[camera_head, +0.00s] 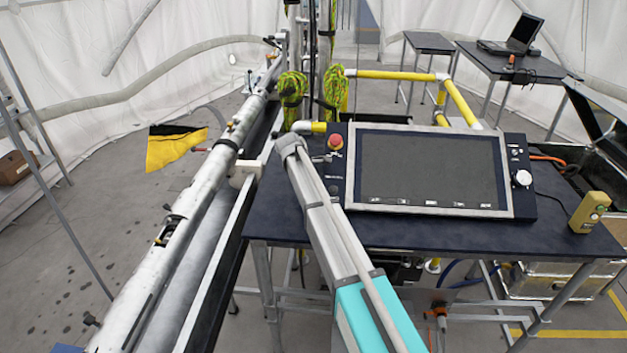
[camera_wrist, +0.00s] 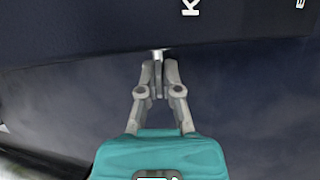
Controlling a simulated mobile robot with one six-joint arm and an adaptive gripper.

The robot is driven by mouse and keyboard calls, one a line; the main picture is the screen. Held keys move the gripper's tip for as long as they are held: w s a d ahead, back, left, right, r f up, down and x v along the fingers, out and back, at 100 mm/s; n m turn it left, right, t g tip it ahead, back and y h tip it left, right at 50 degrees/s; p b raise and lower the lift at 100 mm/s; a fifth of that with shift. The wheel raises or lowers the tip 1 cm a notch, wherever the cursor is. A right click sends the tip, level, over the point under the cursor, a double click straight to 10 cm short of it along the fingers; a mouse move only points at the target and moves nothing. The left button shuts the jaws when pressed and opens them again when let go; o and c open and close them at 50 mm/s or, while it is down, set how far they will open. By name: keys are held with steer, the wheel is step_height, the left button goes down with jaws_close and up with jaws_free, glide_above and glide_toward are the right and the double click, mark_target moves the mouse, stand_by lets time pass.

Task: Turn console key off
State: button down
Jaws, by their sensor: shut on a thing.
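The console (camera_head: 430,170) stands on a dark table, with a large dark screen in a pale frame. Its dark body also fills the top of the wrist view (camera_wrist: 90,30). A small silvery key (camera_wrist: 158,54) sticks out from the console's lower edge in the wrist view. My gripper (camera_wrist: 158,72) is shut on the key, its fingertips hiding most of it. Part of a white label, a letter K, shows on the console above and right of the key. In the head view my arm reaches the console's left side, below the red stop button (camera_head: 336,142); the key is not clear there.
A long metal tube (camera_head: 190,210) on a rail runs along the left. Yellow railings (camera_head: 395,75) stand behind the console. A yellow handheld control box (camera_head: 590,212) stands at the table's right end. The dark table (camera_head: 400,232) has bare surface in front of the console.

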steer(key=shift+g, duration=1.1)
steer(key=c, duration=0.8)
jaws_free()
steer(key=shift+f+t, duration=0.1)
steer(key=shift+t, duration=0.2)
